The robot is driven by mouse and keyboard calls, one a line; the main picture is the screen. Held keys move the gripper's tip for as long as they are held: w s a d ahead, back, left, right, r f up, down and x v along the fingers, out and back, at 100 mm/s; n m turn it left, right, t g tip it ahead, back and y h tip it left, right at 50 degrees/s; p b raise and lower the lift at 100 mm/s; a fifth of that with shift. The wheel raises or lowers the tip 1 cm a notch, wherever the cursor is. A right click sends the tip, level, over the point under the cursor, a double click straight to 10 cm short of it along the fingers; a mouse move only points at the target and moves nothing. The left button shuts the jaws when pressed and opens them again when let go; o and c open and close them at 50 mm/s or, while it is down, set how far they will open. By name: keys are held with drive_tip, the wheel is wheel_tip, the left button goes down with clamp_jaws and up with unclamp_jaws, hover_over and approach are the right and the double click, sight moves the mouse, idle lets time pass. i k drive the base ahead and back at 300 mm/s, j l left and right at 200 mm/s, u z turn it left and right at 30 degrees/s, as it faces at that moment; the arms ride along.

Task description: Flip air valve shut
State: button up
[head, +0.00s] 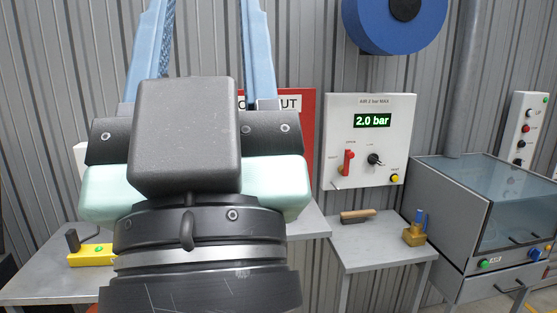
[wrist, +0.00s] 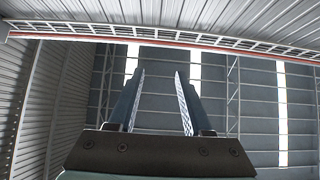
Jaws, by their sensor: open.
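The air valve looks to be the red lever (head: 348,161) on the white panel (head: 396,137), in the right half of the head view. The lever stands roughly upright, tilted slightly. Above it a green display reads 2.0 bar (head: 372,121). My gripper (head: 207,40) is large in the left of the head view, pointing up, fingers apart and empty. In the wrist view my gripper (wrist: 159,90) also shows open, with only the roof and walls beyond. The gripper is left of the panel, apart from the lever.
A black knob (head: 374,160) and a yellow button (head: 394,178) sit right of the lever. Below stands a small table (head: 380,254) with a wooden-handled brush (head: 357,216) and a brass block (head: 415,236). A clear-lidded cabinet (head: 457,203) is at right. My arm hides part of a red board (head: 303,137).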

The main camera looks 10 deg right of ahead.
sight(349, 155)
drive_tip(key=i+l, duration=0.35)
drive_tip(key=l, duration=0.15)
drive_tip(key=i+l, duration=0.35)
drive_tip(key=l, duration=0.15)
drive_tip(key=i+l, duration=0.35)
drive_tip(key=l, duration=0.15)
drive_tip(key=i+l, duration=0.75)
drive_tip(key=l, duration=0.25)
